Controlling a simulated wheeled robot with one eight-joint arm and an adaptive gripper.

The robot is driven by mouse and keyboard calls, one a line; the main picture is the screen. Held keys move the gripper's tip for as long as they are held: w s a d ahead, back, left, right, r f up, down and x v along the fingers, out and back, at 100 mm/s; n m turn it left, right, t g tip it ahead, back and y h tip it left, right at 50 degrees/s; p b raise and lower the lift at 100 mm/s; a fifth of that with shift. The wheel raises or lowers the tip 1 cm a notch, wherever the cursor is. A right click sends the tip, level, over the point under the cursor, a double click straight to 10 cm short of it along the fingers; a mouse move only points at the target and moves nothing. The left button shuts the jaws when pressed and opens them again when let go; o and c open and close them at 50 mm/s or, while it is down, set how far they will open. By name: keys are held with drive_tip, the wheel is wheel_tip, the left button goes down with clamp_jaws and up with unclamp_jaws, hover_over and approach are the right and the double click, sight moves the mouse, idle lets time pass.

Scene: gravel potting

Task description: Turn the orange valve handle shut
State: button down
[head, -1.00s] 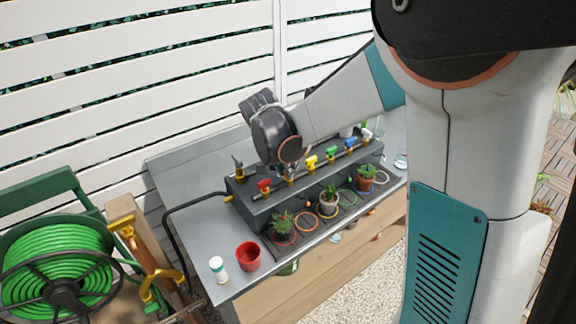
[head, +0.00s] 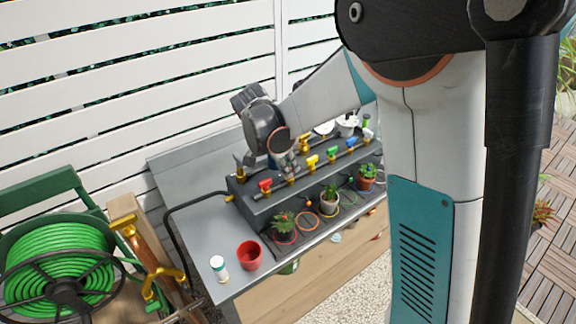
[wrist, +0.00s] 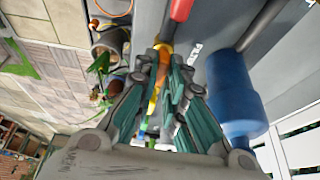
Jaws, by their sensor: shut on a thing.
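A dark manifold with a row of valves stands on the grey bench. My gripper (head: 289,172) is low over this row, between the red handle (head: 264,186) and the yellow handle (head: 312,161). In the wrist view the teal-padded fingers (wrist: 174,62) are closed together over a valve beside the red handle (wrist: 181,9). The orange handle is mostly hidden between the fingers, so its exact angle cannot be told. Brass-yellow valve parts show along the fingers.
Green (head: 331,153), blue (head: 350,143) and white (head: 367,134) handles follow to the right. Potted plants stand in front. A large blue cylinder (wrist: 232,92) is close beside my fingers. A red cup (head: 249,255) and white bottle (head: 218,267) stand at the bench's left end.

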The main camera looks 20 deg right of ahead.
drive_tip(key=c, duration=1.7)
unclamp_jaws()
drive_tip(key=shift+o, duration=0.2)
drive_tip(key=v, duration=1.2)
